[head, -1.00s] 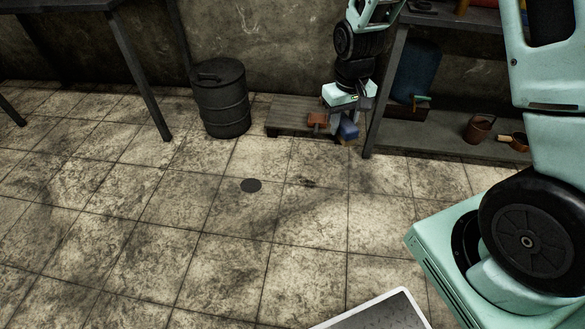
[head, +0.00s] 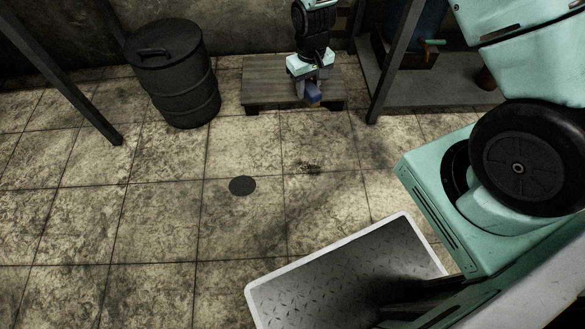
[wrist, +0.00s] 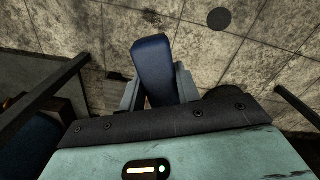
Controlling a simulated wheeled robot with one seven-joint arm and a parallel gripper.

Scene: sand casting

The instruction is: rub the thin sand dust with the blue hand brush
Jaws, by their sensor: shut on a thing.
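My gripper (head: 311,84) is shut on the blue hand brush (head: 313,93), in the upper middle of the head view, in front of the low wooden pallet. In the wrist view the brush (wrist: 151,66) stands out between the grey fingers (wrist: 158,86), its blue body covering part of the floor; its bristles do not show. A small patch of dark specks (head: 308,168) lies on the tiles below the gripper in the head view, apart from the brush. It could be the sand dust; no other dust patch is clear on the stained floor.
A dark metal drum (head: 172,75) stands left of the pallet (head: 263,84). A flat dark disc (head: 242,186) lies on the tiles. A shelf unit with a metal leg (head: 393,65) is at right. A white-rimmed tray (head: 262,287) is at the front. The middle floor is open.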

